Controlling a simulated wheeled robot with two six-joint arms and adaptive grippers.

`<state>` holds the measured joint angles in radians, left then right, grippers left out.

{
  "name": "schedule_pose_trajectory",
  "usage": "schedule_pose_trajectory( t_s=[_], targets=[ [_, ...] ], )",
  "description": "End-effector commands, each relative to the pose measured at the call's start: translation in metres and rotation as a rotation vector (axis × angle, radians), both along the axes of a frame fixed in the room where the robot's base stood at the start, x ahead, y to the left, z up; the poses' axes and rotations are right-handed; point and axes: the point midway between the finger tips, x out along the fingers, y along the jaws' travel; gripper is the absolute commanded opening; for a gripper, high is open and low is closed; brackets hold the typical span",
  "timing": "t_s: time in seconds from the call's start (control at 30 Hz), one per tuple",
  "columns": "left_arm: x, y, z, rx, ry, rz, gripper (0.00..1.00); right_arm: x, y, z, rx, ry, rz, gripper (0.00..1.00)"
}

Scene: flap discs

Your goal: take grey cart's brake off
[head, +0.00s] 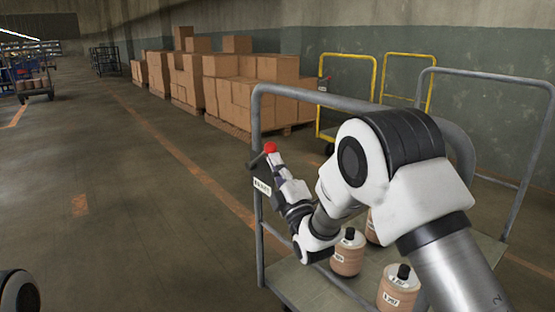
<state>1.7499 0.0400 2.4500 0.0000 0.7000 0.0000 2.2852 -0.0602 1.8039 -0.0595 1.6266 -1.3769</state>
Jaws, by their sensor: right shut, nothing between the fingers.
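The grey cart (257,118) stands close in front of me, with tall tube handles and a flat deck. A brake lever with a red knob (270,147) sits on its left upright, above a small white label. My right gripper (274,160) is shut and empty, with its tips right at the red knob, just below it. Whether they touch it I cannot tell. The lever's position is partly hidden by the gripper. My right arm covers much of the cart's middle. My left gripper is out of view.
Several orange-brown bottles (347,255) with black caps stand on the grey cart's deck. A yellow cart (374,75) stands behind it. Stacked cardboard boxes (236,92) line the wall. Another loaded cart (36,90) is far left. The floor at left is clear.

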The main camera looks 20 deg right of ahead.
Motion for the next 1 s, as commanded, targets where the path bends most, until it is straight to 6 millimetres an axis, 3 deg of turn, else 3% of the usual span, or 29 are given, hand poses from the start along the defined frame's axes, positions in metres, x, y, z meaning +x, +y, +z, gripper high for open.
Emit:
schedule_pose_trajectory(
  t_s=[0.03,0.2,0.6,0.8,1.0],
  targets=[
    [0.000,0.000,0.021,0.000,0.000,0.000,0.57,0.001,0.000,0.018,-0.018,0.046,0.000,0.00],
    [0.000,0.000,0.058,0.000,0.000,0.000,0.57,0.011,0.004,0.033,-0.018,0.044,0.000,0.00],
    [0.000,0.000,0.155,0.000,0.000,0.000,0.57,0.045,0.018,0.075,-0.151,0.396,0.001,0.00],
    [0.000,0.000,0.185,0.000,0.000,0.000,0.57,0.063,0.024,0.080,-0.211,0.548,0.001,0.00],
    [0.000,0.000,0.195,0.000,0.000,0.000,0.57,0.074,0.028,0.080,-0.238,0.625,0.001,0.00]
  ],
)
